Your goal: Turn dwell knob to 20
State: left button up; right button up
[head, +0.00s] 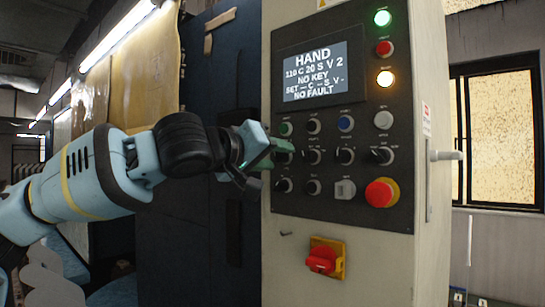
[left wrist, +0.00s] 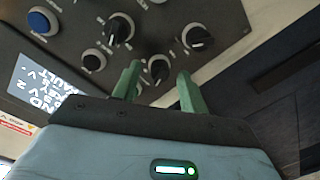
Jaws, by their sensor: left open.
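A dark control panel (head: 330,215) on a pale cabinet carries rows of small black knobs, including one in the middle row (head: 313,156). Their labels are too small to read, so I cannot tell which is the dwell knob. My left gripper (head: 272,152) is at the panel's left edge, in front of the leftmost knobs and partly hiding them. In the left wrist view its green fingers (left wrist: 157,88) are apart, with a black knob (left wrist: 158,68) showing between and beyond the tips. I cannot tell whether they touch it. My right gripper is not in view.
The display (head: 315,72) reads "HAND", "110 C 20 S V 2", "NO KEY", "NO FAULT". A red emergency button (head: 381,193) sits at the panel's lower right. A red switch (head: 321,259) on yellow is below. A handle (head: 445,155) juts from the cabinet's right side.

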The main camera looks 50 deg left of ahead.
pick_arm(q)
jog(key=s, duration=0.7)
jog(key=shift+s+d+r, duration=0.2)
jog(key=shift+s+d, duration=0.2)
jog(key=shift+d, duration=0.05)
dwell(0.4)
